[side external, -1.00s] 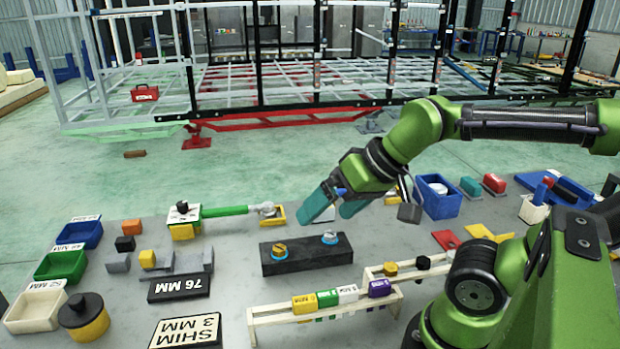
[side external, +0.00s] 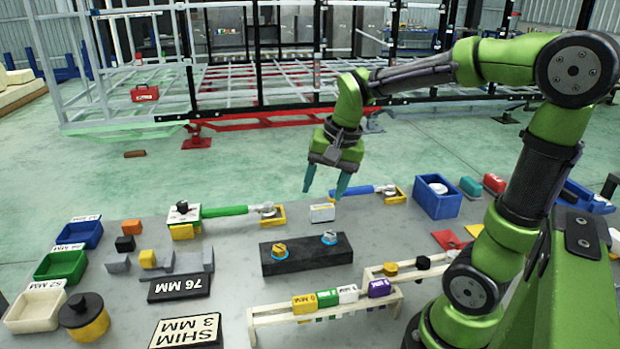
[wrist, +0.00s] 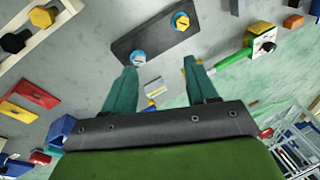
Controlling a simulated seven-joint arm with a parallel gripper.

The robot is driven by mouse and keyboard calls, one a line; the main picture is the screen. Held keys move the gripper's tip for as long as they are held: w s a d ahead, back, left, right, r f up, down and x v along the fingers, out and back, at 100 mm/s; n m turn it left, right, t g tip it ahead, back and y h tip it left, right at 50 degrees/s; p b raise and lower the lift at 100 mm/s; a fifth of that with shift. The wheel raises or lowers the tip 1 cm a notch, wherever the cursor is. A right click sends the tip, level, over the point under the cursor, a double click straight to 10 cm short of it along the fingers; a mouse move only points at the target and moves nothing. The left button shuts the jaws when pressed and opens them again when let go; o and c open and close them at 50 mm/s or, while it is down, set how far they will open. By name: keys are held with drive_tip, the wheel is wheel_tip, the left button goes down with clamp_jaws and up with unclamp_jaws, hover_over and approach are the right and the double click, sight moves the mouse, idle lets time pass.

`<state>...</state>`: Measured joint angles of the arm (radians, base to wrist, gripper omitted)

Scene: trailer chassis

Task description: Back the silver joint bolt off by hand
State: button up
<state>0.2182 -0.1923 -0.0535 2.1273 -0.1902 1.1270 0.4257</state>
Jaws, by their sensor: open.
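The silver joint bolt (side external: 330,238) sits in a blue ring at the right end of a black block (side external: 306,262). In the wrist view the silver bolt (wrist: 138,58) is just beyond the left fingertip. A yellow bolt (side external: 279,251), also in a blue ring, sits at the block's left end. My gripper (side external: 323,193) points down with its teal fingers spread and nothing between them. It hangs above the table behind the block, apart from both bolts. The wrist view shows the open fingers (wrist: 160,66) too.
A small white labelled block (side external: 322,212) lies behind the black block. A green-handled wrench (side external: 225,211) and a blue-handled wrench (side external: 350,190) lie at the back. A rack with coloured tags (side external: 325,304) stands in front. Grey table is bare right of the black block.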

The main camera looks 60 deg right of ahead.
sight(328, 234)
drive_tip(key=w+d+f+m+g, duration=0.1)
drive_tip(key=w+d+m+g, duration=0.2)
drive_tip(key=d+m, duration=0.65)
drive_tip(key=f, duration=0.5)
drive_tip(key=a+f+m, duration=0.1)
drive_tip(key=f, duration=0.4)
drive_tip(key=a+f+m, duration=0.1)
drive_tip(key=f, duration=0.5)
drive_tip(key=shift+s+a+m, duration=0.15)
drive_tip(key=shift+m, duration=0.1)
drive_tip(key=c, duration=1.1)
drive_tip(key=shift+o, duration=0.2)
